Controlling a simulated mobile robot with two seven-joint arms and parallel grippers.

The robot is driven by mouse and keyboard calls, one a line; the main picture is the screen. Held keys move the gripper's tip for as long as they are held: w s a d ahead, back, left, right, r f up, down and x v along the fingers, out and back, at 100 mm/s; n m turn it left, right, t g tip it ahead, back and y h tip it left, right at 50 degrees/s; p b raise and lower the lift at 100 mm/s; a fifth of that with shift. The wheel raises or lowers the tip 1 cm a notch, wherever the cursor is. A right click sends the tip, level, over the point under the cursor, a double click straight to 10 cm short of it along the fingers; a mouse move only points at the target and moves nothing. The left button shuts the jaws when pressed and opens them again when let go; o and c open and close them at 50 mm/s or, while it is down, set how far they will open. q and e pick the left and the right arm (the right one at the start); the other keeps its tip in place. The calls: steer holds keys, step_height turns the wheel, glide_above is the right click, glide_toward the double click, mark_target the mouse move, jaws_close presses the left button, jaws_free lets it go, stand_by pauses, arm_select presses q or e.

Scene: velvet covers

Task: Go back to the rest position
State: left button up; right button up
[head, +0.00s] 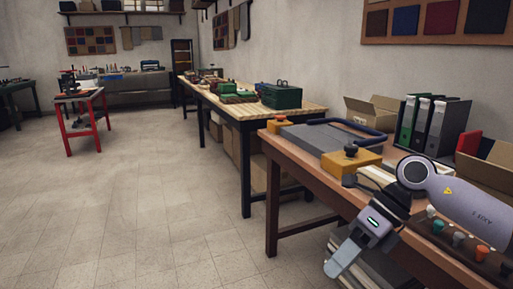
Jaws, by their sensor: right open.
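My right arm comes in from the right edge, over the near wooden table (282,150). My right gripper (335,268) hangs beyond the table's front edge, pointing down and left. It is open, and I see nothing between its fingers. My left gripper is not in view.
Several coloured knobs (457,239) stand near my arm. A workbench with a green toolbox (281,96) and a red stand (83,97) are farther back. The left floor is clear.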

steer(key=s+a+m+t+y, duration=0.1)
steer(key=s+a+m+y, duration=0.25)
steer(key=a+y, duration=0.3)
steer(key=s+a+m+t+y, duration=0.1)
steer(key=s+a+m+y, duration=0.1)
steer(key=a+m+y, duration=0.35)
steer(key=w+d+f+m+t+h, duration=0.1)
steer(key=d+f+m+t+h, duration=0.4)
steer(key=m+t, duration=0.5)
steer(key=w+d+f+m+t+h, duration=0.15)
steer(key=f+m+t+h, duration=0.4)
steer(key=m, duration=0.85)
steer(key=s+d+f+m+g+h, duration=0.3)
steer(key=s+d+f+m, duration=0.2)
steer(key=s+f, duration=0.35)
steer(key=s+d+f+m+g+h, duration=0.3)
steer(key=s+d+f+m, duration=0.15)
steer(key=s+f, duration=0.4)
step_height(320, 180, up, 15)
steer(key=w+p, duration=0.1)
steer(key=p, duration=1.7)
steer(key=shift+w+d+p, duration=0.3)
steer(key=shift+w+d, duration=0.1)
steer(key=shift+d, duration=0.05)
